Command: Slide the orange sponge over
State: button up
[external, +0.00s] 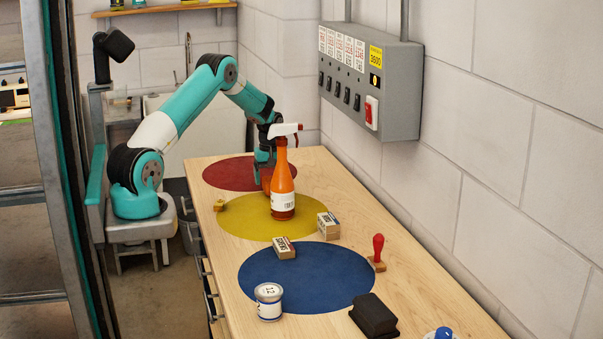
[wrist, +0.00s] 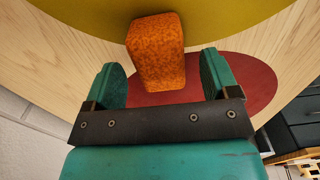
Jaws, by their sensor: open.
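The orange sponge (wrist: 157,52) shows in the wrist view, lying across from the red circle (wrist: 248,84) toward the yellow circle (wrist: 92,14). My gripper (wrist: 160,80) is open, with one teal finger on each side of the sponge's near end. I cannot tell whether the fingers touch it. In the external view my gripper (external: 265,163) is low over the red circle, partly behind the orange spray bottle. There the sponge (external: 266,179) is mostly hidden by the bottle and the gripper.
The spray bottle (external: 283,187) stands upright on the yellow circle, close to my gripper. Wooden blocks (external: 328,224) (external: 284,248), a small yellow piece (external: 219,205), a tin (external: 269,301), a red-handled stamp (external: 377,254) and a black block (external: 374,316) are nearer the camera. A wall box (external: 372,80) hangs right.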

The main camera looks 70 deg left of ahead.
jog(key=shift+f, duration=0.9)
jog(key=c, duration=1)
jog(key=shift+d, duration=1.3)
jog(key=o, duration=1)
jog(key=shift+r, duration=0.15)
notch_tip(320, 180, up, 17)
jog(key=shift+r+b, duration=0.1)
jog(key=shift+b, duration=0.8)
